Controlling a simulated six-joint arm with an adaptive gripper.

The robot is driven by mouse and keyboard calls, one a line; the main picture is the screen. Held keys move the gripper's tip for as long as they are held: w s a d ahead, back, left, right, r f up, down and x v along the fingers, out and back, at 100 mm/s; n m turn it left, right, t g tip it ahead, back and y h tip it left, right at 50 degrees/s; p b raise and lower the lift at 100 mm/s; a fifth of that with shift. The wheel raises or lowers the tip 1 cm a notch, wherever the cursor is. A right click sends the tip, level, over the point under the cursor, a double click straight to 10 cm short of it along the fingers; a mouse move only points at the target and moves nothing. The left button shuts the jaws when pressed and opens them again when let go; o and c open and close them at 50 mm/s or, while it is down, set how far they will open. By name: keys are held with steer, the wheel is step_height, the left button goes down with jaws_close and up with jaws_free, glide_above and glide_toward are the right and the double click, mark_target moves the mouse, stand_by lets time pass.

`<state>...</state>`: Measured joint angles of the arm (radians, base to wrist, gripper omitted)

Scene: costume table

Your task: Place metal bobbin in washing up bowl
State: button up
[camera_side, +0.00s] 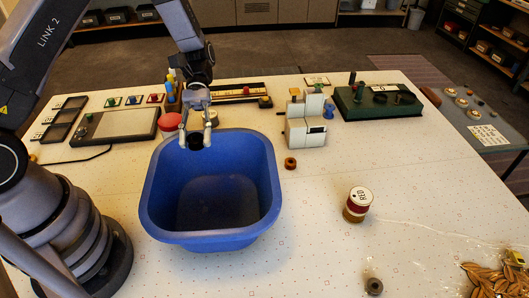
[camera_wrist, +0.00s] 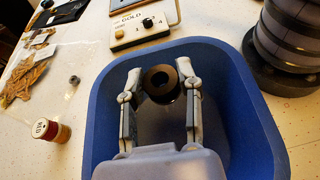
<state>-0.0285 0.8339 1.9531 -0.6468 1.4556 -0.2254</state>
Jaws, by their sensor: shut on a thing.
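My gripper (camera_side: 196,138) is shut on a dark ring-shaped bobbin, which I take to be the metal bobbin (camera_side: 196,143). In the wrist view the bobbin (camera_wrist: 152,91) sits between the fingertips of my gripper (camera_wrist: 160,80), its round hole facing the camera. The blue washing up bowl (camera_side: 160,222) stands on the table in front of my base. In the side view the bobbin overlaps the bowl's far inner wall, near the rim. In the wrist view the bowl (camera_wrist: 250,95) surrounds the gripper on the visible sides. The bowl's floor looks empty in the side view.
A small grey ring (camera_side: 373,287) lies near the front. The right-middle table is largely clear.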

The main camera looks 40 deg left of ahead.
step_height(320, 180, down, 10)
steer(key=w+d, duration=0.1)
steer(key=shift+d+n+t, duration=0.15)
steer(key=shift+n+t, duration=0.15)
stand_by(0.6)
steer(key=shift+f, duration=0.1)
steer(key=o, duration=1)
steer(key=shift+r, duration=3.5)
